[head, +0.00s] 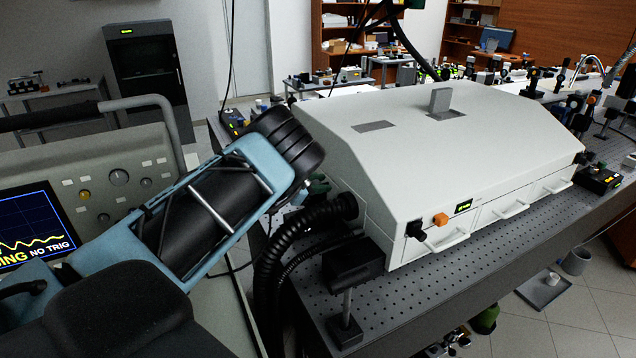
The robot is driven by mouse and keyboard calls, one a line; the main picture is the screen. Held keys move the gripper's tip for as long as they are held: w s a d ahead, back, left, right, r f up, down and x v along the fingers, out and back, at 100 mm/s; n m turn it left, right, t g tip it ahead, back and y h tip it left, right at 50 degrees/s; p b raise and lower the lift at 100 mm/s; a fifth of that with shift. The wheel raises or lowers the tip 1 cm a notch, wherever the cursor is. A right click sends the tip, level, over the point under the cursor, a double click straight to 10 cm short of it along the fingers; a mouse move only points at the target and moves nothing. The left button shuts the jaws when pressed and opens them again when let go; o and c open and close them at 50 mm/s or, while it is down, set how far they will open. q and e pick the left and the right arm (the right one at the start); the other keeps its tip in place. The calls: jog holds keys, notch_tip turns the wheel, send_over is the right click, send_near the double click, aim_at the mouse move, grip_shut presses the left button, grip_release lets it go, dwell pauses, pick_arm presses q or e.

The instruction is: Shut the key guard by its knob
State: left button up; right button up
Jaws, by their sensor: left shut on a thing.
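My left arm (200,215) comes in from the lower left, blue with black parts. Its black ringed wrist is beside the left end of the large white enclosure. Only small parts of my left gripper (313,187) show past the wrist, low by that left end. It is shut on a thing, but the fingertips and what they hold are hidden. I cannot make out the key guard or its knob for certain. The enclosure's front has a black knob-like part (415,231), an orange part (440,219) and a small lit display (463,207). My right gripper is out of view.
The white enclosure (330,135) stands on a perforated optical table (450,278). Black ribbed hoses (275,255) and a black box on a post (352,265) crowd its left end. An instrument (35,235) with a screen is at left. A dark box with yellow marks (233,122) sits behind my wrist.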

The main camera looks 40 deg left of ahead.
pick_arm(q)
jog(key=shift+w+a+r, duration=0.1)
jog(key=shift+a+r, duration=0.1)
jog(key=shift+r, duration=0.05)
jog(key=o, duration=0.6)
jog(key=shift+o, duration=1.2)
jog(key=shift+f, duration=0.2)
jog(key=v, duration=0.8)
jog(key=shift+p, duration=0.35)
jog(key=shift+c, duration=0.3)
